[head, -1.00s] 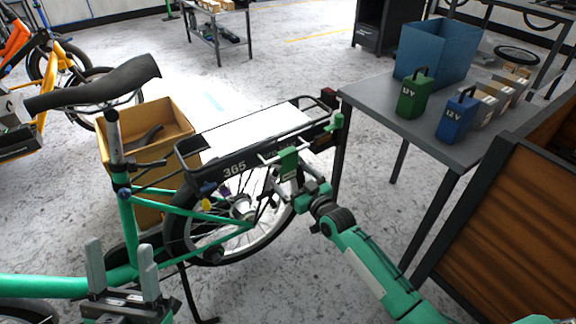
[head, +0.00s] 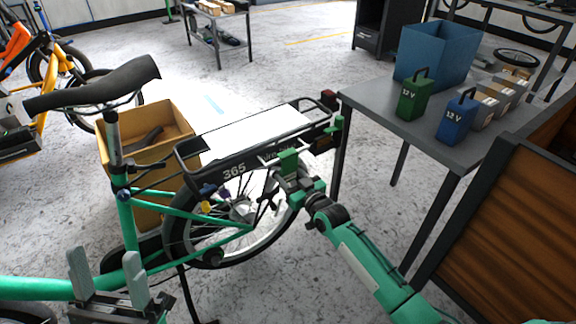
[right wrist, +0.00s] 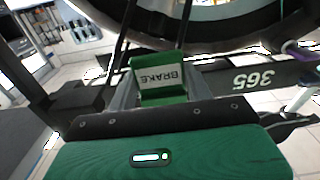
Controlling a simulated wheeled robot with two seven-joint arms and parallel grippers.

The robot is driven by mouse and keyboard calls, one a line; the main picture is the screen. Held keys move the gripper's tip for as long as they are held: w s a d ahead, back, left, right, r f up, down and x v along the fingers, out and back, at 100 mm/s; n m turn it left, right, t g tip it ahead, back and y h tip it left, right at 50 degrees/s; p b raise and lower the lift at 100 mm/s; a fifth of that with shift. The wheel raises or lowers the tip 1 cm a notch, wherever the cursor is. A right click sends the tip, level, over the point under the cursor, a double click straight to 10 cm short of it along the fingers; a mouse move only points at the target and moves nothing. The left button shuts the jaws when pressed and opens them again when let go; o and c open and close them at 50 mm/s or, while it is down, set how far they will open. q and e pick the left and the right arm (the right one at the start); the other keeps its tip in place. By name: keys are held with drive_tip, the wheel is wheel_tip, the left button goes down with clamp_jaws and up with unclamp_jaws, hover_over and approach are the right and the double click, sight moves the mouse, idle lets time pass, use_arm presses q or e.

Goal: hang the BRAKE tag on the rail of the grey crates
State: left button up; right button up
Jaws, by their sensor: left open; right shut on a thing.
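The BRAKE tag (right wrist: 160,78) is green with a white label; its lettering is upside down in the right wrist view. My right gripper (right wrist: 158,92) is shut on it. In the head view the green tag (head: 288,160) and my right gripper (head: 290,178) are in front of the side of the bike's black rear rack (head: 235,172), marked 365. I cannot tell whether the tag touches the rack. My left gripper (head: 108,275) is open and empty at the lower left, near the green bike frame. I cannot make out the grey crates' rail in these frames.
The green bike's rear wheel (head: 245,232) is below the rack. A brown box (head: 170,150) stands behind it. On the right, a grey table (head: 440,147) carries a blue bin (head: 437,52), a green 12 V battery (head: 413,97) and a blue one (head: 457,118). A wooden box (head: 510,230) fills the lower right.

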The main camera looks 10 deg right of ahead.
sight(291, 170)
drive_tip(key=shift+r, duration=0.2)
drive_tip(key=shift+r+p, duration=1.2)
drive_tip(key=shift+p, duration=0.1)
drive_tip(key=shift+p+v, duration=1.75)
drive_tip(key=shift+v, duration=0.95)
drive_tip(key=shift+p+v, duration=0.65)
drive_tip(key=shift+v, duration=0.7)
